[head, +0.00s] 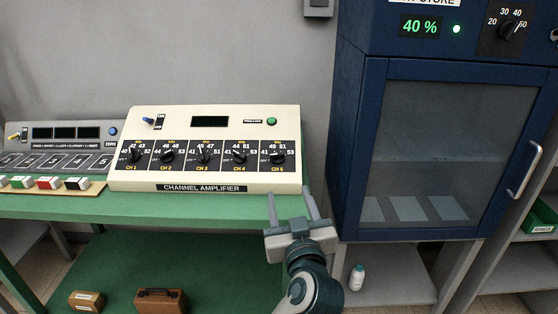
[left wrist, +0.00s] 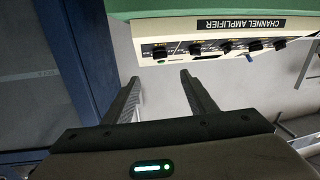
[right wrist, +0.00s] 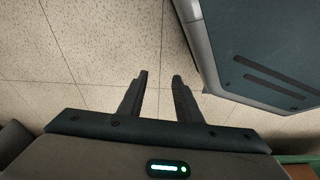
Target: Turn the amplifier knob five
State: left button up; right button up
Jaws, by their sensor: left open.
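The cream channel amplifier (head: 205,176) stands on the green table, with a row of several black knobs marked CH 1 to CH 5. The CH 5 knob (head: 277,158) is at the right end, under a green button. The amplifier's front (left wrist: 240,38) shows upside down in the left wrist view, with the CH 5 knob (left wrist: 161,50) leftmost. My left gripper (head: 290,200) is open and empty, in front of and below the amplifier's right end, apart from the knob. My right gripper (right wrist: 160,78) is open and empty above the floor, outside the head view.
A blue cabinet (head: 350,130) with a glass door and a 40 % display stands close on the right. A grey unit (head: 60,150) with coloured buttons sits left of the amplifier. The green table's (head: 150,206) front strip is bare. A small bottle (head: 357,277) stands low right.

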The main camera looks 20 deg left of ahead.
aim_at(278, 156)
pick_arm(q)
jog(key=p+x, duration=0.2)
jog(key=x, duration=1.5)
jog(key=shift+f+p, duration=0.1)
jog(key=shift+p, duration=0.25)
pick_arm(e)
jog(key=shift+w+a+r+t+y, duration=0.2)
jog(key=shift+w+a+t+y, duration=0.1)
jog(key=shift+w+a+t, duration=0.7)
pick_arm(q)
jog(key=shift+c, duration=0.7)
pick_arm(e)
jog(key=shift+a, duration=0.1)
pick_arm(q)
jog(key=c, duration=0.9)
